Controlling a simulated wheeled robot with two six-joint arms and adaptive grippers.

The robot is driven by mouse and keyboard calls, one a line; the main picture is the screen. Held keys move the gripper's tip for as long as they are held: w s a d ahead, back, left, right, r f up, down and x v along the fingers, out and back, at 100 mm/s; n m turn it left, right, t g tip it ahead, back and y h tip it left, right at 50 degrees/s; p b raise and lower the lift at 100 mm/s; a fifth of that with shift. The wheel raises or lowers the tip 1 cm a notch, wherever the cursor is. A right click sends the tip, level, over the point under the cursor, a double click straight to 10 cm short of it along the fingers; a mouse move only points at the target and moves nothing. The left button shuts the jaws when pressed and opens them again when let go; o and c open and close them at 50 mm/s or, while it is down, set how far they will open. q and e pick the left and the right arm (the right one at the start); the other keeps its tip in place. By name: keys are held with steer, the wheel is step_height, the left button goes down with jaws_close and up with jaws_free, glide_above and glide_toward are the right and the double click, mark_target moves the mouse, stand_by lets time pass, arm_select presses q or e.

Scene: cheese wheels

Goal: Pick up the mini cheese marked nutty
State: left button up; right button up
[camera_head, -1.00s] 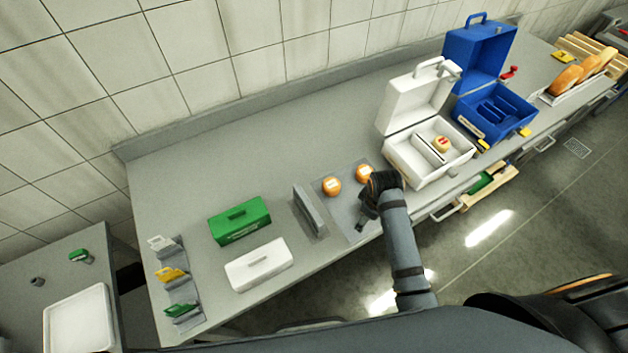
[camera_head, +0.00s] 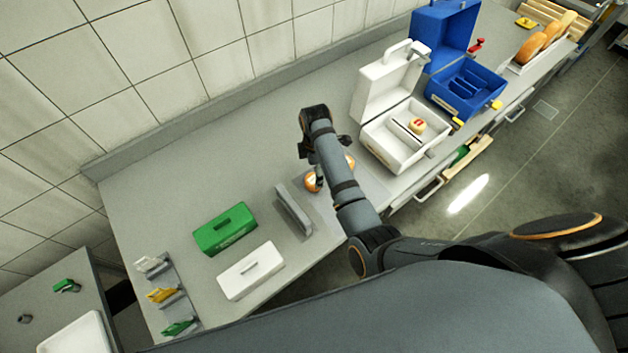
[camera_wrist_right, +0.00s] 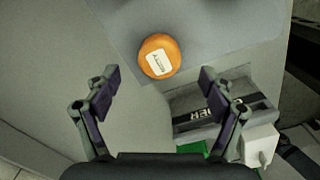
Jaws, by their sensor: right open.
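Two small orange mini cheeses lie on a grey mat on the counter. The left one (camera_head: 312,183) and the right one (camera_head: 350,161) are partly hidden by my right arm in the head view. My right gripper (camera_head: 322,158) hangs over the mat area. In the right wrist view one orange cheese (camera_wrist_right: 149,46) with a white label lies just beyond the fingertips. The label's word is too small to read surely. My right gripper (camera_wrist_right: 160,78) is open and empty, its fingers to either side of that cheese's line. My left gripper is out of view.
A grey upright block (camera_head: 293,210) stands left of the mat. Green (camera_head: 226,229) and white (camera_head: 251,270) boxes lie farther left. An open white case (camera_head: 385,150) holding a round red-labelled piece (camera_head: 417,126) and an open blue case (camera_head: 468,95) stand right.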

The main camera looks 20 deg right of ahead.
mark_target(313, 179)
steer(key=shift+f, duration=0.4)
steer(key=shift+w+a+f, duration=0.1)
steer(key=shift+w+f, duration=0.05)
steer(key=shift+w, duration=0.05)
steer(key=shift+a+f, duration=0.1)
steer(key=shift+f, duration=0.15)
steer(key=f+p, duration=0.1)
steer(key=f, duration=0.3)
steer(key=shift+s+a+p, duration=0.1)
steer(key=shift+s+p, duration=0.1)
steer(key=shift+p, duration=0.15)
steer(key=shift+f, duration=0.35)
steer(key=c, duration=1.3)
